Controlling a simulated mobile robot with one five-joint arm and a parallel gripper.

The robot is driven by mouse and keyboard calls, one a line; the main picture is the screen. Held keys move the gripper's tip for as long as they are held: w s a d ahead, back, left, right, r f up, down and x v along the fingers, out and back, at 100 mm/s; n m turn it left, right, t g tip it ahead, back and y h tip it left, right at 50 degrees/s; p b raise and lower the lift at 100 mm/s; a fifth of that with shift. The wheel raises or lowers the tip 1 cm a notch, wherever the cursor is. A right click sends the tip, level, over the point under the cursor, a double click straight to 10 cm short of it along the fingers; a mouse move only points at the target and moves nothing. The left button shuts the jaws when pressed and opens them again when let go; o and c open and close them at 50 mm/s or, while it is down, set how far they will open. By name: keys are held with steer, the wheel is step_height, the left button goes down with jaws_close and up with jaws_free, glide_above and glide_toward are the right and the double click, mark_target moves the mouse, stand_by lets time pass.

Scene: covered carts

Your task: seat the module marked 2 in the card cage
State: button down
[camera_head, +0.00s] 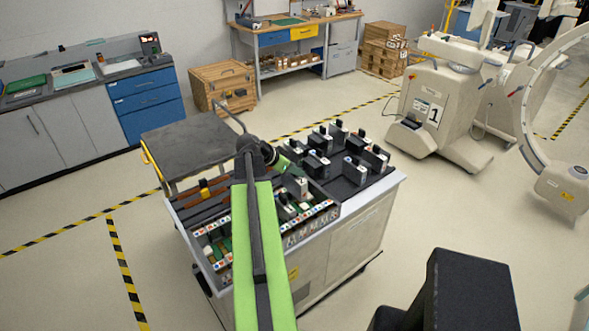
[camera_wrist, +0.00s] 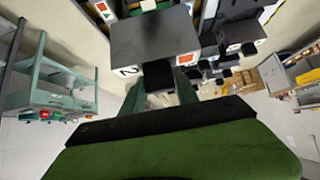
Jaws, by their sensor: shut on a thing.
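My gripper (camera_wrist: 159,90) is shut on the black handle of a dark grey module (camera_wrist: 152,36), whose front edge shows a 2 and an orange square in the wrist view. In the head view my gripper (camera_head: 287,169) is over the cart, and a module with a pale front (camera_head: 298,188) shows just below it. I cannot tell whether the held module is clear of the cage or partly in it. The card cage (camera_head: 322,212) is open on top, with coloured marks along its rims and green boards inside. My arm hides its middle.
Several modules with black handles (camera_head: 355,170) stand on the dark right part of the cart top. A wooden crate (camera_head: 223,86) and a wheeled white machine (camera_head: 437,105) stand beyond. The floor around is mostly clear.

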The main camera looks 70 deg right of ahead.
mark_target(291, 189)
steer(key=shift+f+b, duration=4.95)
steer(key=shift+f, duration=0.4)
steer(key=c, duration=0.8)
jaws_free()
steer(key=shift+c, duration=0.2)
steer(key=p+v, duration=1.2)
steer(key=v, duration=0.5)
steer(key=shift+r, duration=0.25)
steer(key=shift+a, duration=0.15)
